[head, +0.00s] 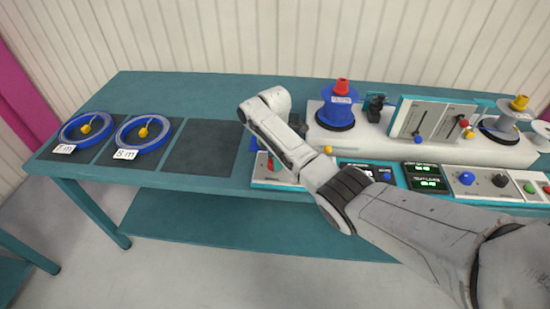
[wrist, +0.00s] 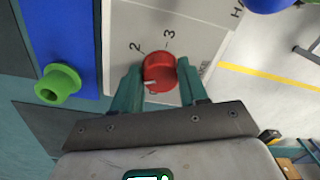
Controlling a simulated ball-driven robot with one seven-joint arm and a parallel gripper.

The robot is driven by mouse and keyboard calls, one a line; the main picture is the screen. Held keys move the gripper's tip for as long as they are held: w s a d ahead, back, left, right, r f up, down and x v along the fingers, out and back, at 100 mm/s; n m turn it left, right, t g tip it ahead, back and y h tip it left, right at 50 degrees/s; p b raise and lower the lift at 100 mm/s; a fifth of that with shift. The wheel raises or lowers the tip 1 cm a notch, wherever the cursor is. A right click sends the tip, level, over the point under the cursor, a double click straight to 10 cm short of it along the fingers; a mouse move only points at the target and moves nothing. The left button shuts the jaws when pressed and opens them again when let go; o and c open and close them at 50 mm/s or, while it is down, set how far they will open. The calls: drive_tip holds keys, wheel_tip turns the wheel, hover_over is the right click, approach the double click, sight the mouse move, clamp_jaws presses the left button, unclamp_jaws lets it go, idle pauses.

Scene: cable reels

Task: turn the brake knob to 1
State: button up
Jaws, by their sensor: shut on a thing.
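The brake knob (wrist: 160,72) is red and round and sits on a light panel (wrist: 197,36) in the wrist view. Printed numbers 2 and 3 show beyond it; no 1 is visible. A pale mark on the knob faces the lower left of the picture. My gripper (wrist: 160,80) has its two teal fingers on either side of the knob, shut on it. In the head view a small red part, likely this knob (head: 270,164), shows at the left end of the control panel, below my wrist, and my fingers are hard to make out.
A green knob (wrist: 58,83) on a blue surface lies left of the gripper, and a blue part (wrist: 268,4) is at the top. In the head view, a blue reel (head: 339,108) stands behind my arm. Two blue cable coils lie on the teal table (head: 150,88) at left.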

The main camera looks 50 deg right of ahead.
drive_tip(key=shift+n, duration=0.6)
drive_tip(key=o, duration=1.1)
drive_tip(key=shift+c, duration=0.2)
wheel_tip(320, 180, up, 11)
drive_tip(key=shift+w, duration=0.25)
drive_tip(key=shift+f, duration=0.1)
